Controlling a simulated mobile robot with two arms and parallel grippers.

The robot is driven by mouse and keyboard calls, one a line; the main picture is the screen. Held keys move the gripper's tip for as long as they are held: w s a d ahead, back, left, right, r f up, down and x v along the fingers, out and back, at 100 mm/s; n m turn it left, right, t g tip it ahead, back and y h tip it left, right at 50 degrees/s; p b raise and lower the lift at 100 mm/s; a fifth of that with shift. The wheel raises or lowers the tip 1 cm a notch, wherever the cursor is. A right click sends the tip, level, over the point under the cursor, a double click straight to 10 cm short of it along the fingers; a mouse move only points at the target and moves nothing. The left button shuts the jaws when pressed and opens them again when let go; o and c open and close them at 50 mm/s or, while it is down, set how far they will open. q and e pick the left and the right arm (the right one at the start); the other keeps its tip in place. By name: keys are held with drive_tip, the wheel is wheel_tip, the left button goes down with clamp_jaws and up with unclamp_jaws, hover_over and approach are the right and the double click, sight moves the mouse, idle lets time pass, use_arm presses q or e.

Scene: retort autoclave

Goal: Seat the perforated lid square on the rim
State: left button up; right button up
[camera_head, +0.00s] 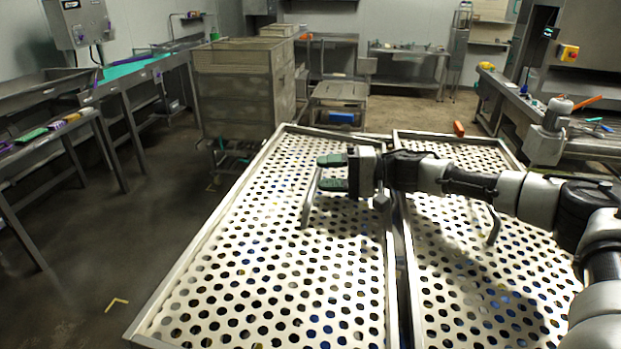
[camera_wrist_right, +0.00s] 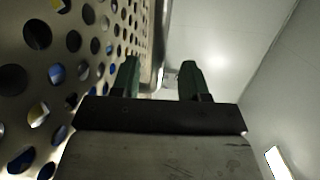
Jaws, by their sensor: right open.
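A white perforated lid (camera_head: 262,262) lies over a large basket in the head view, with a pale border (camera_head: 178,273) along its left edge. A curved metal handle (camera_head: 310,200) stands up from it. My right gripper (camera_head: 331,173) is open above this lid, its green-tipped fingers pointing left by the handle. In the right wrist view the two fingers (camera_wrist_right: 160,78) are apart and empty. The handle (camera_wrist_right: 161,45) shows beyond and between them; contact cannot be told. The lid's holes (camera_wrist_right: 40,75) fill the left side there. My left gripper is not in view.
A second perforated panel (camera_head: 455,270) with its own handle (camera_head: 494,225) lies to the right across a narrow gap, partly under my right arm. A tall crate stack (camera_head: 235,88) stands behind. Benches (camera_head: 110,80) line the left. Floor (camera_head: 90,240) is clear at left.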

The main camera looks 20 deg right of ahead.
sight(343, 196)
drive_tip(key=v, duration=0.2)
drive_tip(key=shift+d+f, duration=0.15)
drive_tip(key=shift+d, duration=0.3)
drive_tip(key=shift+s+d+b, duration=0.1)
drive_tip(key=shift+d+b, duration=0.1)
drive_tip(key=shift+b, duration=0.1)
drive_tip(key=shift+s, duration=0.1)
drive_tip(key=shift+a, duration=0.1)
